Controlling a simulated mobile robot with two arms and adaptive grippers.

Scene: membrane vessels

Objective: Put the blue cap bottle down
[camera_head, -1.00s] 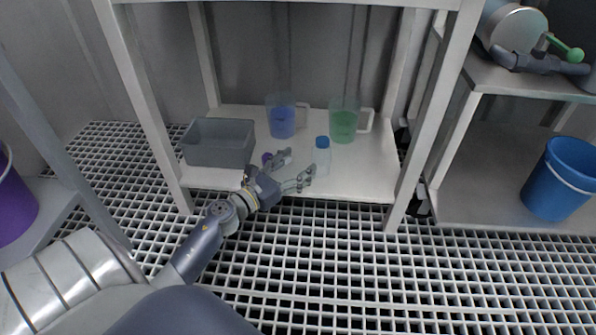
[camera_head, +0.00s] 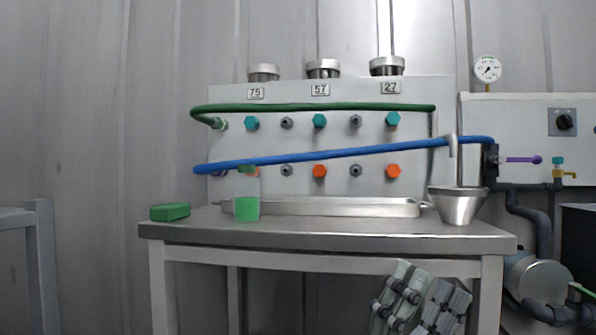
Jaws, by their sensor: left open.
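The blue cap bottle is not in the present view. My left gripper (camera_head: 424,296) shows low in the picture, right of centre, in front of the metal bench (camera_head: 330,238). Its fingers are apart and I see nothing held between them. My right gripper is not in view. A clear bottle with green liquid (camera_head: 246,208) stands upright on the bench; its cap looks green.
A green box (camera_head: 170,212), a long metal tray (camera_head: 330,208) and a steel funnel (camera_head: 457,206) are on the bench. Behind are a valve panel (camera_head: 215,150), a green hose (camera_head: 300,107) and a blue hose (camera_head: 300,157). The bench's front strip is clear.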

